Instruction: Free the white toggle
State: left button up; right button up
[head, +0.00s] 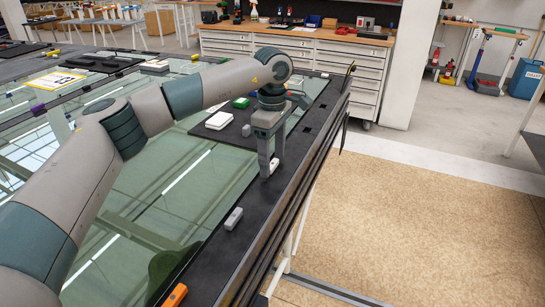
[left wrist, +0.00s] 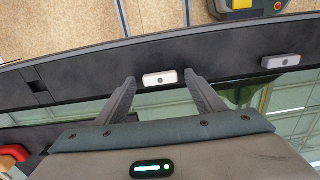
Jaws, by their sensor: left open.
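A small white toggle (left wrist: 159,79) lies on the frame's dark border, between the two spread fingertips of my left gripper (left wrist: 159,77) in the left wrist view. A gap shows on both sides of it. In the head view my left gripper (head: 269,170) points down over the border, with the white toggle (head: 274,165) partly hidden at its fingers. A second, greyer toggle (head: 234,218) lies nearer on the same border; it also shows at the right in the left wrist view (left wrist: 282,61). My right gripper is not in view.
The glazed frame's glass (head: 200,175) reflects the ceiling. A white block (head: 218,121) and a green block (head: 241,102) sit on a dark pad behind my gripper. An orange piece (head: 174,295) lies on the near border. The floor (head: 420,230) at the right is clear.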

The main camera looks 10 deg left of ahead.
aim_at(272, 163)
pick_arm(q)
jog(key=shift+r, duration=0.65)
notch_tip(272, 163, up, 16)
jog(key=b, duration=0.2)
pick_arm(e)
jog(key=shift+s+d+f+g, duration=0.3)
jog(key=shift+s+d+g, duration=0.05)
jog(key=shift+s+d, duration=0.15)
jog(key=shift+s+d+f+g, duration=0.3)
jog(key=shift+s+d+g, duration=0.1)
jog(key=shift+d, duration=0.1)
